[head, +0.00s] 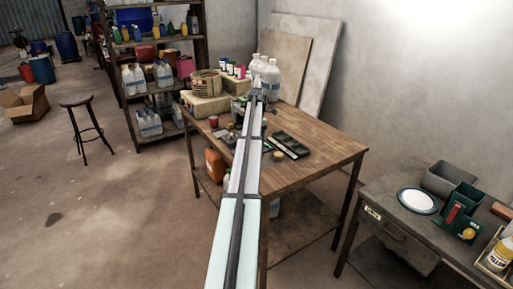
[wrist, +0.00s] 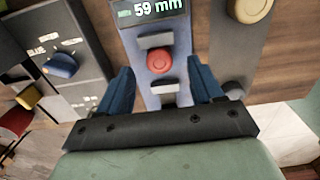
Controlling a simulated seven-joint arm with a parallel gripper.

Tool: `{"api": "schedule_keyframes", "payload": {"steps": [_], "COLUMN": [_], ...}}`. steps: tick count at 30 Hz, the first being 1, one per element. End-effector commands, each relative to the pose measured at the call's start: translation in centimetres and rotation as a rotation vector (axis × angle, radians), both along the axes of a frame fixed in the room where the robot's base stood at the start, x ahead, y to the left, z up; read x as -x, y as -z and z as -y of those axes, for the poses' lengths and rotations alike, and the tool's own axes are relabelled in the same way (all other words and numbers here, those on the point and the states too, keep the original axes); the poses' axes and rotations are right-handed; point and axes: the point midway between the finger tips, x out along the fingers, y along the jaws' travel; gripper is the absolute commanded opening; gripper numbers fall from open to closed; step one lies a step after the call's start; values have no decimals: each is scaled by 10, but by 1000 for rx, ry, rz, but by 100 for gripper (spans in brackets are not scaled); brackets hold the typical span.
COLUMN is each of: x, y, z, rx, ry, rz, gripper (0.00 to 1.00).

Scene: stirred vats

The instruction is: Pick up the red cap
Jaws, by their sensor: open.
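A round red cap (wrist: 160,61) sits on a blue-grey panel in the wrist view, between a dark grey block and a paler block. A display (wrist: 155,9) reading 59 mm is at the panel's far end. My gripper (wrist: 161,68) is open, with one blue finger on each side of the panel and the cap between and slightly beyond the fingertips. I cannot tell how high the fingers are above it. In the head view my outstretched arm covers this spot on the wooden table (head: 325,150).
In the wrist view, a grey panel with a blue knob (wrist: 61,65) lies left, a yellow cap (wrist: 28,97) beyond it, and a grey piece with a tan knob (wrist: 250,9) right. In the head view, large bottles (head: 271,80) stand behind. The table's right end is clear.

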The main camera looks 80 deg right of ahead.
Motion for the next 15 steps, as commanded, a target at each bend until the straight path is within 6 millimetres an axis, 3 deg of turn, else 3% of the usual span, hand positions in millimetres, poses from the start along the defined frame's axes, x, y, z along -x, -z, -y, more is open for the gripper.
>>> {"api": "schedule_keyframes", "payload": {"steps": [6, 14, 15], "x": [0, 0, 0], "y": [27, 29, 29], "z": [0, 1, 1], "rx": [-1, 0, 0], "ry": [0, 0, 0], "rz": [0, 0, 0], "gripper": [66, 66, 62]}}
